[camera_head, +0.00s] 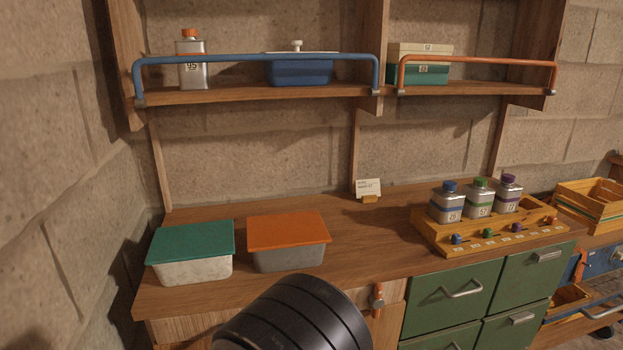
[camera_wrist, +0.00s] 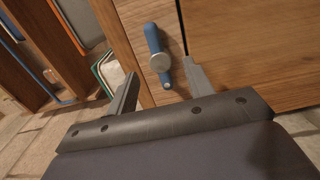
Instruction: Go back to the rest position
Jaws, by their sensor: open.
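My gripper (camera_wrist: 158,82) shows in the wrist view, its two fingers apart with nothing held between them. Beyond and between the fingers is a blue latch handle (camera_wrist: 153,40) with a round grey knob, on a wooden cabinet front. I cannot tell whether the fingers touch it. In the head view a dark rounded part of my arm covers the bottom middle, and the gripper itself is not visible there.
The wooden counter (camera_head: 350,245) holds a green-lidded box (camera_head: 192,250), an orange-lidded box (camera_head: 288,240) and a rack (camera_head: 440,236) with three bottles. An orange latch (camera_head: 377,298) sits beside green drawers (camera_head: 455,290). A railed shelf (camera_head: 230,95) hangs above.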

